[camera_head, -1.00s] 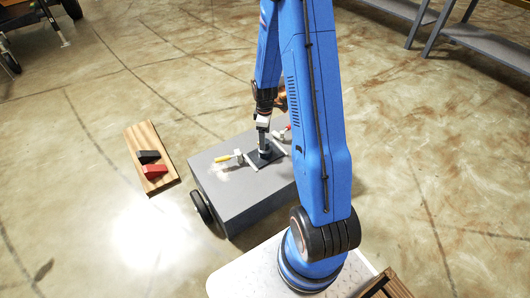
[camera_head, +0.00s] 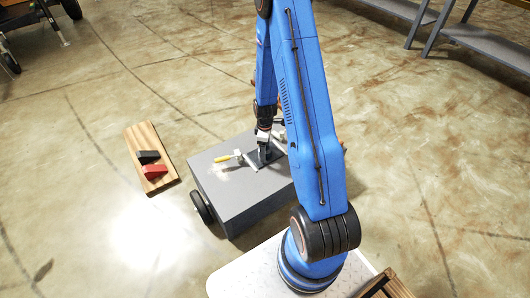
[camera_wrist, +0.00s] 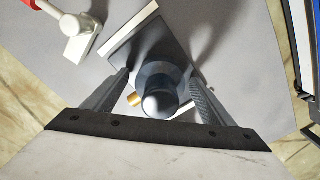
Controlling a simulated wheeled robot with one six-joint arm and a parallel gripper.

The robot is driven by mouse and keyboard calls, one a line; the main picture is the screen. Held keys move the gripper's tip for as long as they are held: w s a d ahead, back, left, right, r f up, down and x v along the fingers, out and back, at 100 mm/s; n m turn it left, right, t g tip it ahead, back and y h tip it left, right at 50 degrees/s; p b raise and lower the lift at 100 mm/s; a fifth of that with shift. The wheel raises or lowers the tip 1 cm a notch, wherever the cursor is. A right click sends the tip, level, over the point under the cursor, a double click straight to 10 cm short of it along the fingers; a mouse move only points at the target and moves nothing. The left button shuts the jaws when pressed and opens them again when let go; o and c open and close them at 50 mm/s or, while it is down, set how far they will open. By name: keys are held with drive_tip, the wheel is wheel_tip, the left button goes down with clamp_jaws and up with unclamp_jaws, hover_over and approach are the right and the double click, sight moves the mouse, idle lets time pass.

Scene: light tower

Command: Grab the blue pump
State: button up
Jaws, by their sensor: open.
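The pump, a blue-grey rounded cylinder (camera_wrist: 163,88) on a dark square base (camera_wrist: 138,45), stands between my gripper's fingers in the wrist view. My gripper (camera_wrist: 161,76) is open, with one finger on each side of the cylinder and a visible gap at both sides. A small brass-coloured part shows beside the cylinder. In the head view my gripper (camera_head: 264,150) is low over the grey cart top, at the dark base (camera_head: 266,158); the cylinder is mostly hidden there.
A red-handled clamp (camera_wrist: 78,28) shows at upper left in the wrist view. A wooden board (camera_head: 138,138) with a black block (camera_head: 148,157) and a red block (camera_head: 156,170) lies left on the floor.

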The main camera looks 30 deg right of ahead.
drive_tip(key=shift+c, duration=0.4)
clamp_jaws()
